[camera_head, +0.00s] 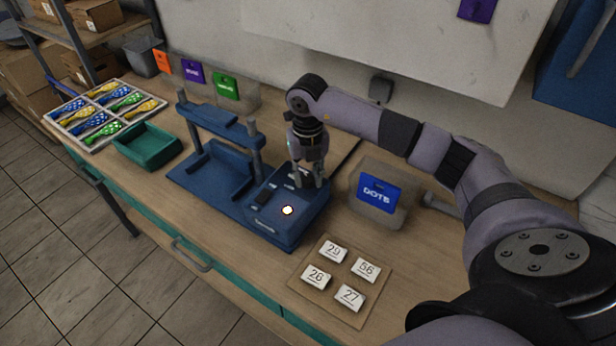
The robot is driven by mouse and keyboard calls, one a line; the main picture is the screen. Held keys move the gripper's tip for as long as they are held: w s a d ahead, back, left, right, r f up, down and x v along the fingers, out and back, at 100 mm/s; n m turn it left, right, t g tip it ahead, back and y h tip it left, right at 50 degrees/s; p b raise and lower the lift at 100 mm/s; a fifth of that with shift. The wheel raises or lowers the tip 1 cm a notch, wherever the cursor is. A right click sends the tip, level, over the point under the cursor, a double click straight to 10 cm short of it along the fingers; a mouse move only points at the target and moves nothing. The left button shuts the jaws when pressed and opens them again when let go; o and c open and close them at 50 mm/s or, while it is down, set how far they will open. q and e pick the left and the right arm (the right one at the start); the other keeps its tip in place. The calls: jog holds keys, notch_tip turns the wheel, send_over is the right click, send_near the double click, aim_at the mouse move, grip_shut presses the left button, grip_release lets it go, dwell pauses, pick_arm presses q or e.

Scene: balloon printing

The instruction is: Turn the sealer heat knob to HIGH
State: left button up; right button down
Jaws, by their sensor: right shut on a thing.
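The blue sealer (283,212) stands on the wooden workbench, with a small lit light (287,210) on its sloped panel. My right gripper (308,181) points down at the back of this panel, its fingers shut on what seems to be the heat knob. The fingers hide most of the knob, so its setting cannot be read. A dark switch or slot (262,193) sits on the panel to the left of the fingers. The blue press frame (217,152) joins the sealer on its left. My left gripper is not in view.
A clear bin with a blue DOTS label (376,194) stands close to the right of the sealer. A board with number tags (322,306) lies in front. A green tray (147,146) and a divided balloon tray (88,143) are at left. Bare bench lies right of the board.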

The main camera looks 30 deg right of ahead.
aim_at(307, 178)
jog(key=m, duration=0.6)
jog(key=shift+w+r+b, duration=0.1)
jog(key=shift+b, duration=0.25)
dwell(0.4)
jog(key=c, duration=1.2)
grip_release()
jog(key=shift+c, duration=0.2)
notch_tip(307, 178, up, 12)
